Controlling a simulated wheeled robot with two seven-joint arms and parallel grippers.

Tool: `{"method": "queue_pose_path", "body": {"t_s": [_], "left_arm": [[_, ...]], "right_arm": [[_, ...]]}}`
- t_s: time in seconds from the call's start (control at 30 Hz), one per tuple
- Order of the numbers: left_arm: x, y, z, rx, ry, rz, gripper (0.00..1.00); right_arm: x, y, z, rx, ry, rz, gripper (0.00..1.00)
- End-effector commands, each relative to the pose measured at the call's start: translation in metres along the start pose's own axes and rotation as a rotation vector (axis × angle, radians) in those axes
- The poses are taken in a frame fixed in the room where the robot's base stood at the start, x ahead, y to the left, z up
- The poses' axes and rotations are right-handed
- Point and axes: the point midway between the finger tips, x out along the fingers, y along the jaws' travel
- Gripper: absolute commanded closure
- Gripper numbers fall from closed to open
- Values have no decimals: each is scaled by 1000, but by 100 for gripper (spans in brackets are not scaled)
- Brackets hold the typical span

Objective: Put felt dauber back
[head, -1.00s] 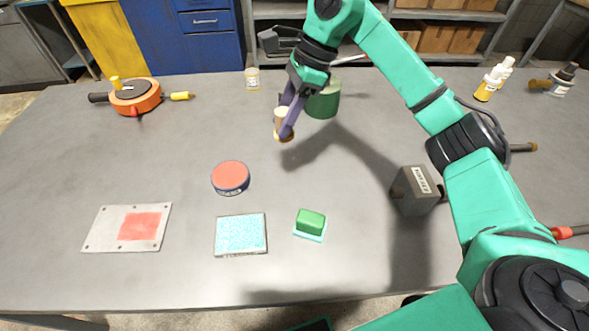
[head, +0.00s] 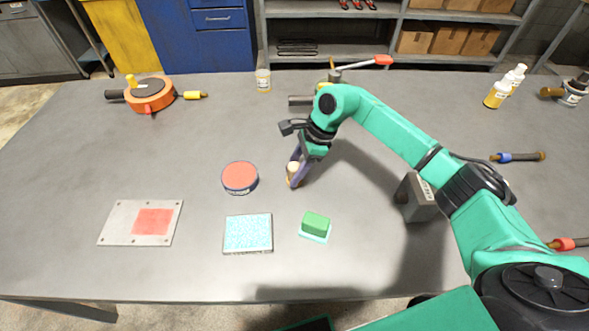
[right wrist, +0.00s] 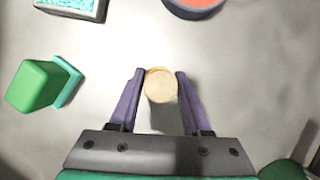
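The felt dauber (head: 293,170) is a small pale cream cylinder. My right gripper (head: 295,178) has its two purple fingers closed on it, just right of the round red pad tin. In the right wrist view the dauber's round end (right wrist: 161,86) sits between the fingertips (right wrist: 161,78), with a finger against each side. I cannot tell whether the dauber touches the table. My left gripper is not in view.
Near the dauber are the red pad tin (head: 240,177), a speckled cyan pad (head: 247,233), a green block (head: 316,222) and a plate with a red patch (head: 118,225). A dark labelled block (head: 414,202) stands under my right arm.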

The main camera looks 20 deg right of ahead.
Motion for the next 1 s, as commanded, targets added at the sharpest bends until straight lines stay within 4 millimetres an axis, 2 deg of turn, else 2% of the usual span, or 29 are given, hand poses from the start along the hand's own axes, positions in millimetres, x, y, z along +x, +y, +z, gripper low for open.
{"method": "queue_pose_path", "body": {"t_s": [0.3, 0.4, 0.43, 0.57, 0.8, 0.9, 1.0], "left_arm": [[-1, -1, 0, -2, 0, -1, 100], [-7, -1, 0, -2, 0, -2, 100], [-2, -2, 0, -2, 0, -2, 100], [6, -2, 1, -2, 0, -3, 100], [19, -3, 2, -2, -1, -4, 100], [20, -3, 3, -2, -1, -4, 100], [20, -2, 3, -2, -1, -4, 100]], "right_arm": [[-1, 0, 0, 0, 0, 0, 29], [-6, 0, 3, 0, 0, 0, 29], [-7, -1, 1, 0, 0, -3, 29], [-33, -1, 0, 0, 0, -6, 29], [-98, -1, 0, 0, 0, -5, 29], [-115, -1, 1, 0, 0, -4, 29], [-123, 0, 1, 1, 0, 0, 29]]}}
